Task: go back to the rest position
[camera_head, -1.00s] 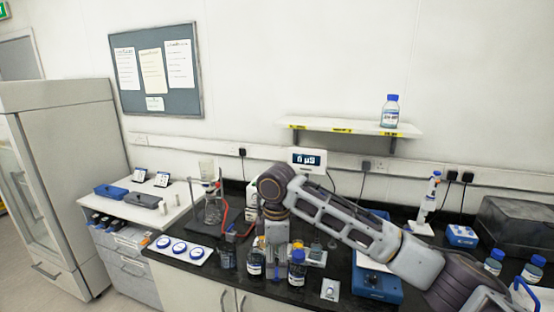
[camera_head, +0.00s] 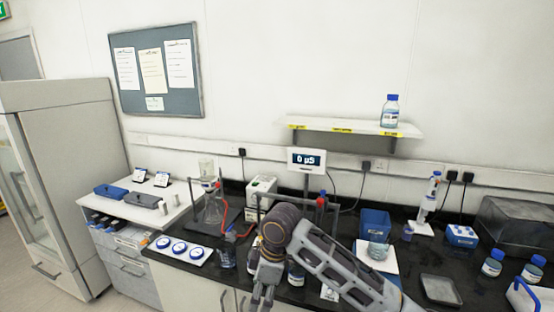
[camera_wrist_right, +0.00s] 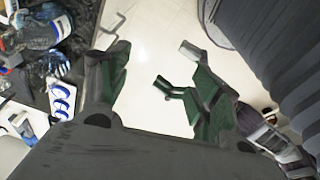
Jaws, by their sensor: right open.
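My right arm comes in from the lower right in the head view, its elbow section low over the bench front. My right gripper (camera_head: 262,299) hangs at the bench's front edge, pointing down, near the bottom of the picture. In the right wrist view the right gripper (camera_wrist_right: 152,68) has its green-lined fingers spread apart with nothing between them, and pale floor shows beyond. My left gripper is in neither view.
The black bench (camera_head: 340,222) holds blue-capped bottles (camera_head: 297,278) partly behind my arm, a flask on a stand (camera_head: 212,208), a blue bin (camera_head: 375,224) and a grey tray (camera_head: 440,289). A shelf (camera_head: 350,126) with a bottle (camera_head: 390,111) is above. The floor at the left is clear.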

